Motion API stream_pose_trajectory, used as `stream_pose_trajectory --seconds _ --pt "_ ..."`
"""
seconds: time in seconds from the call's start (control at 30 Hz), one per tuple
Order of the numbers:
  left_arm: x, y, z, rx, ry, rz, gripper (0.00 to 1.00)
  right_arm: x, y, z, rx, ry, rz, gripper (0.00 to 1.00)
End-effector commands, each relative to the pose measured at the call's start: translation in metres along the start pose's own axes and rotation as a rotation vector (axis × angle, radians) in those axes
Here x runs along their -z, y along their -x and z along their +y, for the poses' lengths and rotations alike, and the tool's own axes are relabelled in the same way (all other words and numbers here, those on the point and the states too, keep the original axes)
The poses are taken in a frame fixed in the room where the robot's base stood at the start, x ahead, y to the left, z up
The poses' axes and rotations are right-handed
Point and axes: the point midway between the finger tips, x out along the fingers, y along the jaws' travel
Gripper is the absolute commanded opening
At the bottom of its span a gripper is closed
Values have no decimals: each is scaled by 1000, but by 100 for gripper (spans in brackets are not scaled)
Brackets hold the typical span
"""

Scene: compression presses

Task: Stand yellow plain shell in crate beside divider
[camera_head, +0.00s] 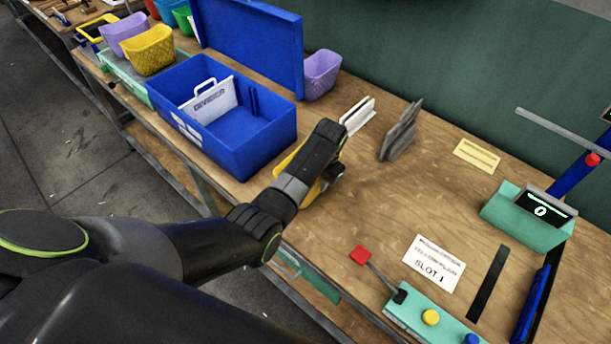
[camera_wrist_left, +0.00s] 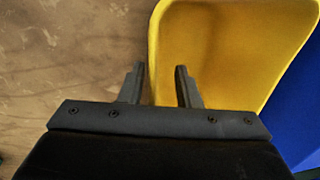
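The yellow shell (camera_head: 311,196) lies on the table just right of the blue crate and is partly hidden by my left arm. In the left wrist view the yellow shell (camera_wrist_left: 230,45) is large, with a smooth plain surface. My left gripper (camera_head: 331,168) is over the shell. In the wrist view its two fingers (camera_wrist_left: 160,75) are apart, with the shell's left edge between them; contact cannot be told. The blue crate (camera_head: 265,150) is open, with a white handled divider (camera_head: 209,101) standing inside. The crate also shows in the wrist view (camera_wrist_left: 296,115). My right gripper is out of view.
The crate's raised lid (camera_head: 250,40) stands behind it. A purple basket (camera_head: 321,73), a white rack (camera_head: 357,115) and grey plates (camera_head: 401,133) stand behind my gripper. A yellow basket (camera_head: 148,50) is at left. A teal lever unit (camera_head: 430,312) is at front right.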

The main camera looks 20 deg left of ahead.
Motion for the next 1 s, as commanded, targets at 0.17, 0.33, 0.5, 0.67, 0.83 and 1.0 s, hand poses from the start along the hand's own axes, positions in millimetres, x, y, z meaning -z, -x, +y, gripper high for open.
stream_pose_trajectory --seconds 0.17,0.33,0.5,0.67,0.83,1.0 --pt "0 -1 0 0 0 1 30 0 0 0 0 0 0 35" --pt "0 -1 0 0 0 1 16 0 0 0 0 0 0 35" --pt "0 -1 0 0 0 1 0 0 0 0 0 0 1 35" --pt "0 0 0 1 0 1 0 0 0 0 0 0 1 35" --pt "0 0 0 1 0 1 0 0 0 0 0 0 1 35" --pt "1 8 -1 1 0 4 0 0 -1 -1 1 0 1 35"
